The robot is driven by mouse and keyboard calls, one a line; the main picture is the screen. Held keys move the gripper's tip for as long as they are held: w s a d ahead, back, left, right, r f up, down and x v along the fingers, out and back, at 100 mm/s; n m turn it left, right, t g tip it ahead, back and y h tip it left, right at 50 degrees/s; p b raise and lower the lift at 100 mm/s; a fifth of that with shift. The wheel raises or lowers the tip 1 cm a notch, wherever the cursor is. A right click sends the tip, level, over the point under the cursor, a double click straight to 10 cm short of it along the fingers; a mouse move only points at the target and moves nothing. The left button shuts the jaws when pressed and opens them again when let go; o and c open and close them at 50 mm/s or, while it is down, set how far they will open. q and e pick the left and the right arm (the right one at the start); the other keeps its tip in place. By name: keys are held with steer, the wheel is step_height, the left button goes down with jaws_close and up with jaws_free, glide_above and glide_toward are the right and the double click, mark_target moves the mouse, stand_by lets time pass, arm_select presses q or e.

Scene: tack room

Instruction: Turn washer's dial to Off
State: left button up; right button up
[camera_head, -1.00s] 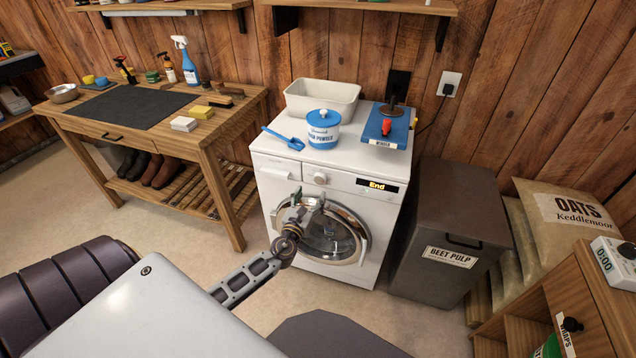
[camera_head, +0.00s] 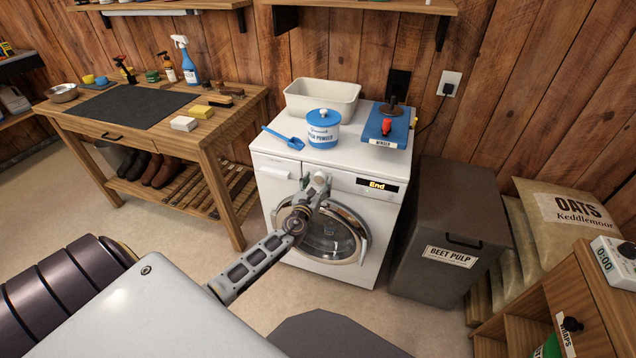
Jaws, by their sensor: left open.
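The white washer (camera_head: 272,215) stands against the plank wall, and its display (camera_head: 377,185) reads "End". My left gripper (camera_head: 316,181) is open at the control panel, right in front of the spot where the dial sits. The gripper hides the dial, so I cannot tell its setting or whether the fingers touch it. The round door (camera_head: 330,240) is partly covered by my left arm. My right gripper does not show.
On the washer top are a wash powder tub (camera_head: 323,130), a blue scoop (camera_head: 283,138), a white basin (camera_head: 322,98) and a blue wringer board (camera_head: 386,127). A beet pulp bin (camera_head: 450,225) stands to the right, a wooden bench (camera_head: 215,140) to the left.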

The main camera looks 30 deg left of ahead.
arm_select(q)
steer(key=shift+w+a, duration=0.1)
steer(key=shift+w, duration=0.2)
steer(key=c, duration=1)
